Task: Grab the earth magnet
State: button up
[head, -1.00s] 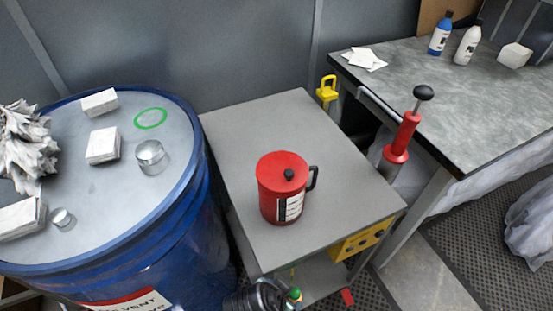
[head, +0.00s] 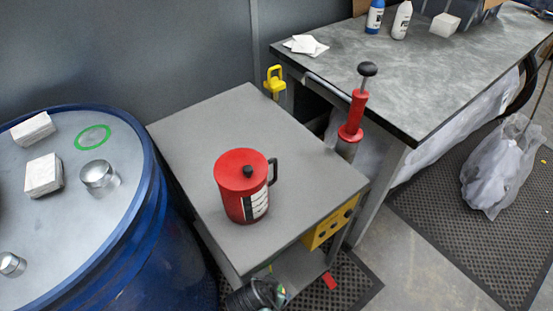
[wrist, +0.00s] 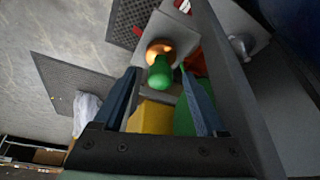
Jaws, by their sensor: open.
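In the wrist view, a small rounded green piece (wrist: 160,73) with a shiny copper-coloured disc (wrist: 158,47) at its far end looks like the earth magnet. My gripper (wrist: 158,78) is open, with its two blue fingers on either side of the green piece. I cannot tell whether either finger touches it. In the head view, a dark part of my arm (head: 256,295) shows at the bottom edge, beside the grey stand (head: 205,130). The magnet cannot be made out clearly there.
A red lidded pot (head: 240,185) stands on the grey stand. A yellow box (head: 327,224) is on the stand's side. A blue drum (head: 150,240) is at left, and a workbench (head: 430,70) at right. Rubber matting (head: 470,220) covers floor at right.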

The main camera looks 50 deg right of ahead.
jog(key=shift+x, duration=1.3)
jog(key=shift+w, duration=0.1)
grip_shut()
